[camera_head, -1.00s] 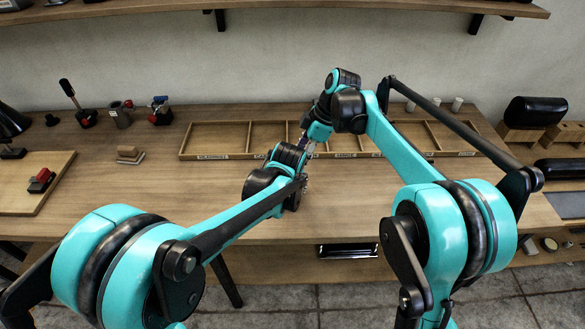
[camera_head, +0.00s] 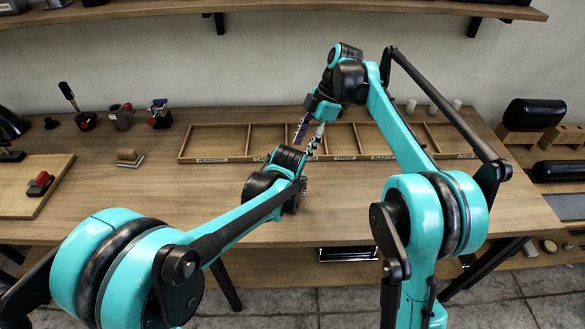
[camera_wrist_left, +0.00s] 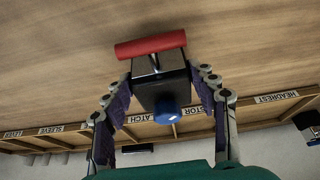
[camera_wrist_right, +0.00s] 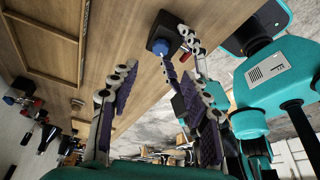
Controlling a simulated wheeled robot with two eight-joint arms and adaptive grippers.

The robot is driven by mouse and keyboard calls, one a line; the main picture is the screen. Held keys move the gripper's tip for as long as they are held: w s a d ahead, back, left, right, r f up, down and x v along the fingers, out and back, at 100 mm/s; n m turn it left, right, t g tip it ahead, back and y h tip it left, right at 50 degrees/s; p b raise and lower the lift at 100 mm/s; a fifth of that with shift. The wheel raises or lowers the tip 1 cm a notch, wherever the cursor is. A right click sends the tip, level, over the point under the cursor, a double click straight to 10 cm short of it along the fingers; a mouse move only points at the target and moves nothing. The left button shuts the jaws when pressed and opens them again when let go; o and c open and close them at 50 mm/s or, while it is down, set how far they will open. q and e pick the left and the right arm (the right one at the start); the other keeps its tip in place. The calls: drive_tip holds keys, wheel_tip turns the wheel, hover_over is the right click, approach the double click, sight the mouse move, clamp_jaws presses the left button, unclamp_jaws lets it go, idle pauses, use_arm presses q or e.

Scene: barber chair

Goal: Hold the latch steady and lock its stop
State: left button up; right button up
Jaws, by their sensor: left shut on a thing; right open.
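The latch (camera_wrist_left: 161,84) is a black block with a red bar handle (camera_wrist_left: 150,45) and a round blue stop knob (camera_wrist_left: 166,113). My left gripper (camera_wrist_left: 163,80) is shut on the block's sides, with the red bar beyond the fingertips. The latch also shows in the right wrist view (camera_wrist_right: 166,27), its blue knob facing that camera. My right gripper (camera_wrist_right: 160,78) is open and empty, apart from the latch. In the head view, my right gripper (camera_head: 306,146) is above the worktop, its fingers pointing down. The left fingertips and latch are hidden there behind my left wrist.
A shallow wooden tray (camera_head: 214,158) with labelled compartments runs along the worktop behind my grippers. A wooden board (camera_head: 22,195) with a red-topped part lies at left. Several small devices (camera_head: 160,113) stand at back left. Bare worktop (camera_head: 170,190) lies between.

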drive_tip(key=shift+n, duration=0.4)
drive_tip(key=x, duration=1.2)
drive_tip(key=shift+s, duration=0.15)
drive_tip(key=shift+g, duration=0.3)
drive_tip(key=shift+c, duration=0.3)
clamp_jaws()
